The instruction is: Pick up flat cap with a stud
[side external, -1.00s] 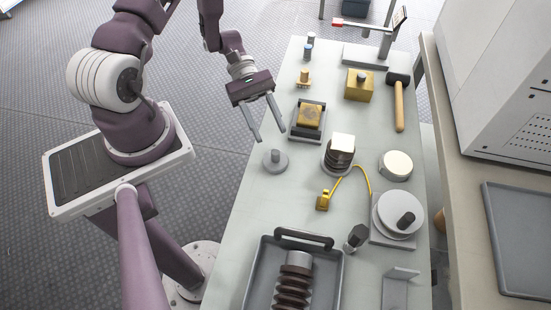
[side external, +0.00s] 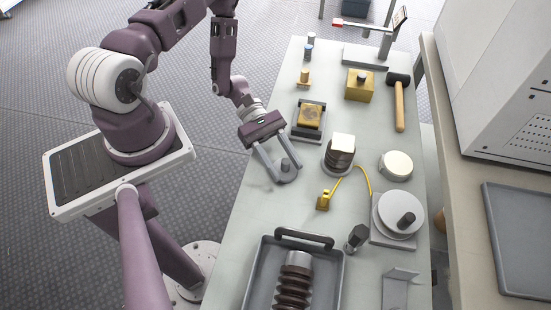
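The flat cap with a stud (side external: 288,173) is a grey disc with a short upright stud. It lies on the near left part of the pale table, close to the left edge. My gripper (side external: 283,178) is low over the table with its two long grey fingers apart, reaching around the cap's stud. One finger is on the left of the stud and the other on the right. I cannot tell whether either finger touches the cap. The fingers hide part of the disc.
A dark ribbed piece with a white top (side external: 341,155) stands right of the cap. A framed brass block (side external: 309,117) sits behind it. A yellow cable with a clip (side external: 323,200) lies at the front right. A grey tray (side external: 254,275) holds a ribbed insulator in front.

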